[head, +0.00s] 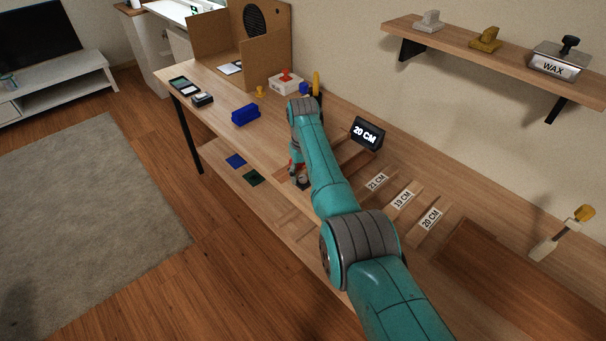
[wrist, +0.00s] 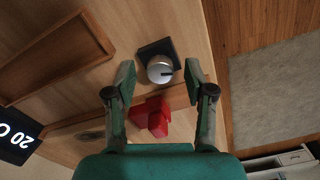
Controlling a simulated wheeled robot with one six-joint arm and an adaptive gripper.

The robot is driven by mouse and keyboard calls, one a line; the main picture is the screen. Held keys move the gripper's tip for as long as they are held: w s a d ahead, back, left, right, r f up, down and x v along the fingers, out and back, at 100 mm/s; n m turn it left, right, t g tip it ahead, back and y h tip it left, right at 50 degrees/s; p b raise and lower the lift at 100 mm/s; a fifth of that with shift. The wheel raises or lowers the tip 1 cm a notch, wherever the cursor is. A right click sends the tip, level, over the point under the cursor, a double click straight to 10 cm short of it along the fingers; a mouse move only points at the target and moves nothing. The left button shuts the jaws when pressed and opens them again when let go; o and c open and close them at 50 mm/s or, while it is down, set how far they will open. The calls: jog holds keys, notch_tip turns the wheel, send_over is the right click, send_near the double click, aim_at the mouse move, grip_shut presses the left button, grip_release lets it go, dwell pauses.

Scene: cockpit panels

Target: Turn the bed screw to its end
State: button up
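A round silver knob with a dark mark stands on a black square base in the wrist view; the knob (wrist: 160,68) lies between my open fingertips in the picture. A red lobed knob (wrist: 152,117) shows between the finger links, lower in the picture. Neither is labelled, so I cannot tell which is the bed screw. My gripper (wrist: 159,80) is open, with a finger on each side; I see no contact. In the head view my arm mostly hides the gripper and both knobs, and only bits of red and dark show by the bench's front edge.
A display (head: 367,134) reads 20 CM. Strips marked 21 CM (head: 377,182), 19 CM (head: 403,198) and 20 CM (head: 431,217) lie on the bench. A blue block (head: 245,114) and a red-topped white box (head: 286,82) stand farther back. A shelf (head: 480,58) hangs above.

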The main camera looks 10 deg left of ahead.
aim_at(302, 177)
notch_tip(302, 177, up, 12)
dwell(0.6)
jog(key=shift+s+a, duration=0.1)
dwell(0.4)
